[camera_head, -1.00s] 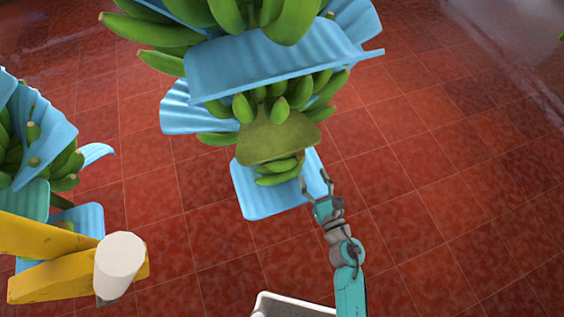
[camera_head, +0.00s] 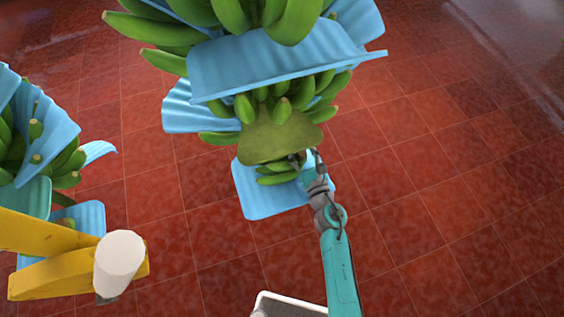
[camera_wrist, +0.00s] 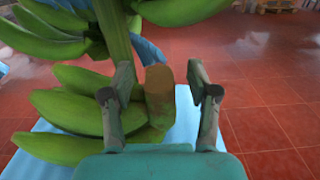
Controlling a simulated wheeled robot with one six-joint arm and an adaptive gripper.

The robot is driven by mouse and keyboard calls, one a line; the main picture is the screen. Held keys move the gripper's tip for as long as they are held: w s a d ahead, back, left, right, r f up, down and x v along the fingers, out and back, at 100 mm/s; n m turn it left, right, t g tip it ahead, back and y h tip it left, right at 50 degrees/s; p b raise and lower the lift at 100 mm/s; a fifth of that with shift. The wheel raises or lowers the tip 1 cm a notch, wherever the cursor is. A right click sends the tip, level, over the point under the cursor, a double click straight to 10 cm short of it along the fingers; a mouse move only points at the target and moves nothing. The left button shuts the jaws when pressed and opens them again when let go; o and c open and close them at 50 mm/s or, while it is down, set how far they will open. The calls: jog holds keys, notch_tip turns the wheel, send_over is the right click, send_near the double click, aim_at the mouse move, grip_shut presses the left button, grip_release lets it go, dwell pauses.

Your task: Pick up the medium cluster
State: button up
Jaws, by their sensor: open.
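A small low cluster of green bananas (camera_head: 278,174) hangs at the bottom of the central stem, below an olive-green rounded piece (camera_head: 280,138). Its bananas (camera_wrist: 70,112) fill the left of the wrist view, with a brown cut stub (camera_wrist: 160,95) at their right end. I cannot tell by size whether this is the medium cluster. My gripper (camera_head: 308,156) is at the right side of this cluster. In the wrist view my gripper (camera_wrist: 160,82) is open, one finger left of the stub and one right, with a gap on the right. It holds nothing.
Larger banana clusters (camera_head: 265,15) hang higher, separated by blue sheets (camera_head: 275,65). A blue sheet (camera_head: 262,203) hangs below the low cluster. A second bunch (camera_head: 68,165) with blue sheets hangs at left. A white crate (camera_head: 290,303) is at the bottom. Red tiled floor on the right is clear.

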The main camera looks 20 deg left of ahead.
grip_shut()
jog(key=shift+r, duration=0.1)
dwell(0.3)
